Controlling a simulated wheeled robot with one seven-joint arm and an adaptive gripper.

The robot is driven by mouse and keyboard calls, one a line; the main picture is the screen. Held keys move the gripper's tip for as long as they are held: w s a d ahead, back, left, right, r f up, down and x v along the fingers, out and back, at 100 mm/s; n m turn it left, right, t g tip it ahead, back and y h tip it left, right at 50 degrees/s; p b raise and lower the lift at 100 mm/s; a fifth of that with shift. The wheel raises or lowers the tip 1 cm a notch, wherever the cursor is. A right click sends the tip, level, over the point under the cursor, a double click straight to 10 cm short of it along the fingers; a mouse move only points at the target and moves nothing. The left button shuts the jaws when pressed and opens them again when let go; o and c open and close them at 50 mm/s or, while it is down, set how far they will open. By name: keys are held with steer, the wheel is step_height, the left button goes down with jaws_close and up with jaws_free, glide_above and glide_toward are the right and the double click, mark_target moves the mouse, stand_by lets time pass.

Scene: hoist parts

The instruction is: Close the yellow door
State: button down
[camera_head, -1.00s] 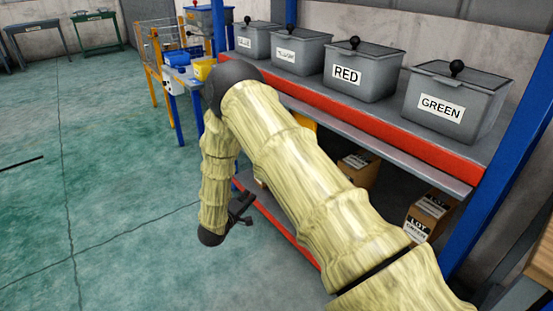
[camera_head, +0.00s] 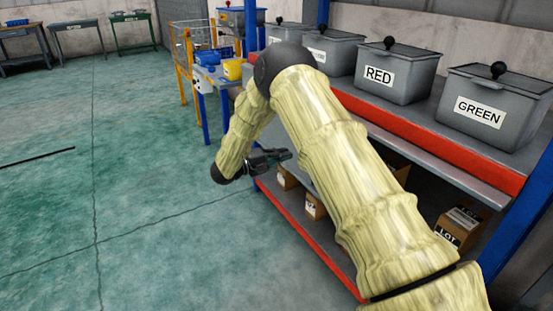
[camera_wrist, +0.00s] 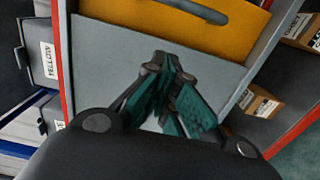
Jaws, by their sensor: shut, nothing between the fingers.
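The yellow door (camera_wrist: 218,42) shows at the top of the wrist view as a yellow panel with a dark grey bar handle (camera_wrist: 190,8). Its upper part is cut off by the frame, and I cannot tell how far it stands open. A plain grey panel (camera_wrist: 100,70) borders it below in that view. My gripper (camera_wrist: 160,60) is shut and empty, its fingertips in front of the grey panel near the yellow edge. I cannot tell whether they touch. In the head view my gripper (camera_head: 288,155) is beside the shelf, below the red-edged top; my arm hides the door there.
Grey bins, including the RED bin (camera_head: 395,72) and the GREEN bin (camera_head: 495,105), stand on the upper shelf. Cardboard boxes (camera_head: 462,225) sit on the red-edged lower shelf (camera_head: 305,235). A blue post (camera_head: 520,215) rises at the right. The green floor (camera_head: 120,210) at left is mostly clear.

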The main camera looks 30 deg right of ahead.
steer(key=s+d+b, duration=0.1)
steer(key=s+d, duration=0.2)
steer(key=d, duration=0.3)
steer(key=shift+s, duration=0.35)
